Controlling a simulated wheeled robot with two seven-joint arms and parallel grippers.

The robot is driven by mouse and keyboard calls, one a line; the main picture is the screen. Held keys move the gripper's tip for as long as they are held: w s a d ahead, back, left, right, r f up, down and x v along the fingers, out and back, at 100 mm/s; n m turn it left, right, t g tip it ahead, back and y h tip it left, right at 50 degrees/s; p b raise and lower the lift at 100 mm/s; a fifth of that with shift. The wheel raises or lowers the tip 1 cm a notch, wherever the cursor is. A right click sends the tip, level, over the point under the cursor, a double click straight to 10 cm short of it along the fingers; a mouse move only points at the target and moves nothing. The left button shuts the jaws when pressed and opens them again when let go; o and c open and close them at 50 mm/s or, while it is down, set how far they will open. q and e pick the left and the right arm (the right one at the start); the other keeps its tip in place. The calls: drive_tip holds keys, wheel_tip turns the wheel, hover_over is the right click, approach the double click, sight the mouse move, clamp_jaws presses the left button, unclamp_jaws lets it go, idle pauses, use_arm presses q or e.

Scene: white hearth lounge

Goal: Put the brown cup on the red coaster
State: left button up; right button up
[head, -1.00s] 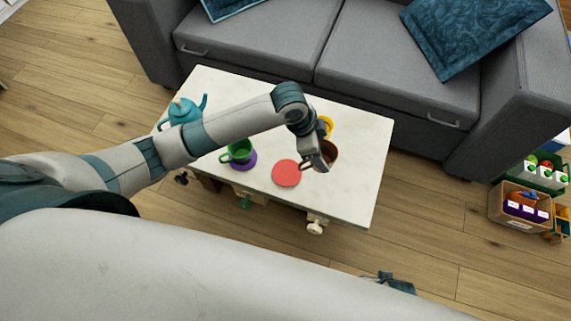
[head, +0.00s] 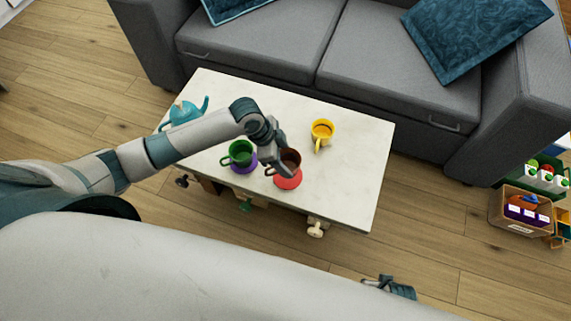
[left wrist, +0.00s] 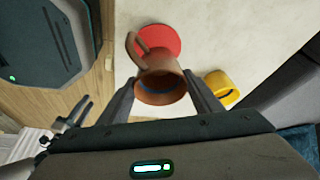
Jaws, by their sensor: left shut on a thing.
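The brown cup (head: 290,158) is held by my left gripper (head: 280,163), its fingers shut on either side of it. In the left wrist view the cup (left wrist: 160,86) is between the fingertips, its handle pointing up and left. The red coaster (head: 288,183) lies on the white table, partly hidden by the cup. In the left wrist view the coaster (left wrist: 160,38) shows just beyond the cup's base. I cannot tell whether the cup touches it. My right gripper (head: 375,281) is small at the bottom of the head view, away from the table, its fingers apart.
A green cup (head: 240,152) stands on a purple coaster (head: 244,168) close left of the brown cup. A yellow cup (head: 322,130) stands behind and right. The table's right side (head: 360,165) is clear.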

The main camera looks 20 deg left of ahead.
use_arm(q)
drive_tip(key=shift+f, duration=2)
use_arm(e)
drive_tip(key=shift+r, duration=0.3)
use_arm(q)
drive_tip(key=shift+f, duration=0.1)
use_arm(e)
drive_tip(key=shift+s, duration=0.1)
use_arm(q)
drive_tip(key=o, duration=1.2)
drive_tip(key=shift+c, duration=0.2)
